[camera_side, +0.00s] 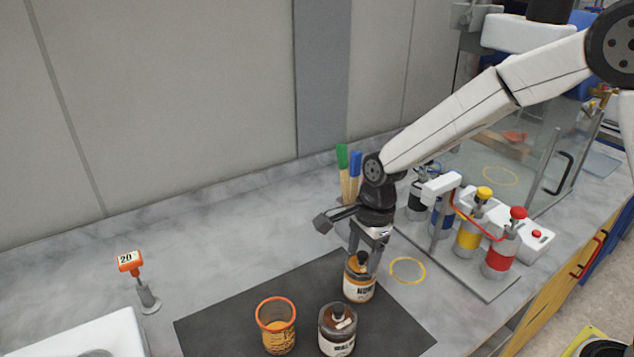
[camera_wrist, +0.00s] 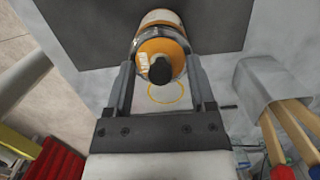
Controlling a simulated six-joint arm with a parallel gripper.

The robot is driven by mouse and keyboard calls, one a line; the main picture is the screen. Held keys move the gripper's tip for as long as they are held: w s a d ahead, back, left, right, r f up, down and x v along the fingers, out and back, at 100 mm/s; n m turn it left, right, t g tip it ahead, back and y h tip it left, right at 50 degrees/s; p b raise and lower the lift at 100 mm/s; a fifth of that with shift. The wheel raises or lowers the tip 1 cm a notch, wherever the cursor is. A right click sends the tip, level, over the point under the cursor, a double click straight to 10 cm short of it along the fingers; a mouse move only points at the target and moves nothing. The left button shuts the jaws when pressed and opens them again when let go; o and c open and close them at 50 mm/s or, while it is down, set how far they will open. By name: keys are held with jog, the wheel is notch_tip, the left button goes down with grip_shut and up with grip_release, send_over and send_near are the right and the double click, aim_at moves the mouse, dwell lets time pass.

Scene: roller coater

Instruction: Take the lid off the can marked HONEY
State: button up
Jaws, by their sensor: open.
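The can marked HONEY (camera_side: 359,283) is an orange can with a pale label, standing upright at the right side of the dark mat (camera_side: 235,313). Its lid has a black knob (camera_side: 362,259). My gripper (camera_side: 367,268) points down over this can, with its fingers open on either side of the knob. In the wrist view the orange lid (camera_wrist: 158,52) and black knob (camera_wrist: 161,71) lie between the two open fingers (camera_wrist: 160,80). Whether the fingers touch the lid cannot be told.
A yellow ring (camera_side: 407,270) marks bare counter to the right. A rack with yellow (camera_side: 468,236) and red (camera_side: 502,254) cylinders stands further right. Brushes (camera_side: 349,177) stand behind my gripper.

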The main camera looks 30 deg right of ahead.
grip_shut()
jog(key=shift+r, duration=0.75)
jog(key=s+d+r, duration=0.3)
jog(key=s+r, duration=0.8)
jog(key=s, duration=0.2)
jog(key=shift+s+r, duration=0.25)
jog(key=shift+s, duration=0.05)
jog(key=shift+d, duration=0.1)
